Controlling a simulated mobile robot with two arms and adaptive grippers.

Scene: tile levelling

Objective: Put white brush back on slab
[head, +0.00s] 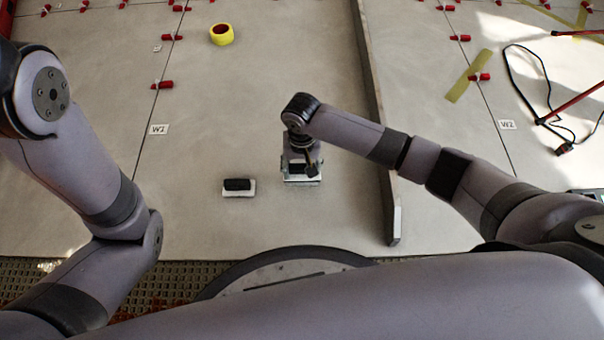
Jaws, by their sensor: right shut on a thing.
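My right gripper (303,172) points down at the slab (240,125), left of the long straight bar. It is shut on a pale, flat-based thing, which looks like the white brush (302,183). The gripper covers most of the brush; only its light lower edge shows. I cannot tell whether the brush touches the slab or is slightly above it. My left arm comes in at the left, but its gripper is out of view.
A small block with a black top and white base (238,187) lies left of my right gripper. A long bar (378,120) runs along the right.

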